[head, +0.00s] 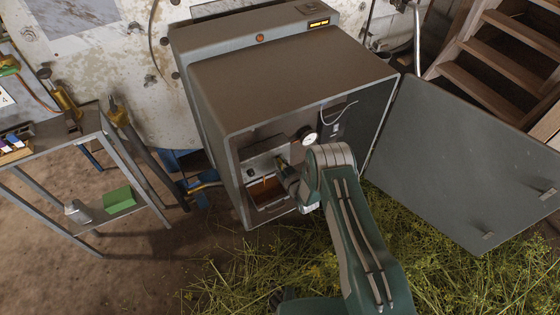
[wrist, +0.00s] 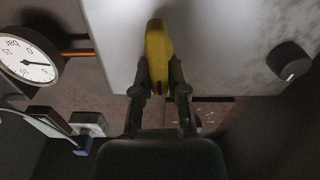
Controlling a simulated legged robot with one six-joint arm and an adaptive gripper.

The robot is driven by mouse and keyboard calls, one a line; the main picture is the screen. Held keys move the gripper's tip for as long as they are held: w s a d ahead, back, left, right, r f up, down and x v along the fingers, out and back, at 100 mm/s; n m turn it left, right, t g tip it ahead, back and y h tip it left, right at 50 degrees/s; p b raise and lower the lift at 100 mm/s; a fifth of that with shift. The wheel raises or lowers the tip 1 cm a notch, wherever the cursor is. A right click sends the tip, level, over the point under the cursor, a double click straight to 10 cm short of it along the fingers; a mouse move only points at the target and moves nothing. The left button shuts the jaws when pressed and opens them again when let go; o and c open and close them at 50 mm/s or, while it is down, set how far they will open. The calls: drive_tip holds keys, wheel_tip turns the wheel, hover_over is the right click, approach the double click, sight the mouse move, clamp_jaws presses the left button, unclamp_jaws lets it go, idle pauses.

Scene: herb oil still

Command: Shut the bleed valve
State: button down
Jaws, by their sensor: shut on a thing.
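The bleed valve shows as a yellow handle (wrist: 157,52) in the wrist view, in front of a pale grey panel (wrist: 225,50). My gripper (wrist: 160,86) is shut on this handle, with one finger on each side of it. In the head view my gripper (head: 284,168) reaches into the open grey cabinet (head: 290,85), at the front of the panel inside. The handle cannot be made out there. The valve's body and whatever lies behind the handle are hidden.
A round dial gauge (wrist: 27,61) and a dark knob (wrist: 289,61) sit on either side of the handle. The cabinet door (head: 465,165) stands wide open at right. Cut herbs (head: 235,285) cover the floor in front. A metal side table (head: 60,142) stands at left.

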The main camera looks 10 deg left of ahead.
sight(272, 163)
drive_tip(key=n, duration=0.4)
drive_tip(key=s+a+f+n, duration=0.1)
drive_tip(key=n, duration=0.8)
drive_tip(key=shift+s+a+f+n, duration=0.15)
drive_tip(key=shift+a+f+n, duration=0.15)
drive_tip(key=shift+n, duration=0.1)
drive_tip(key=shift+s+f+n, duration=0.1)
drive_tip(key=shift+f+n, duration=0.1)
drive_tip(key=shift+n, duration=0.75)
drive_tip(key=shift+f+n, duration=0.15)
drive_tip(key=shift+n, duration=0.8)
drive_tip(key=shift+f, duration=0.15)
drive_tip(key=c, duration=0.6)
unclamp_jaws()
drive_tip(key=shift+a, duration=0.1)
drive_tip(key=shift+c, duration=0.2)
drive_tip(key=shift+a, duration=0.1)
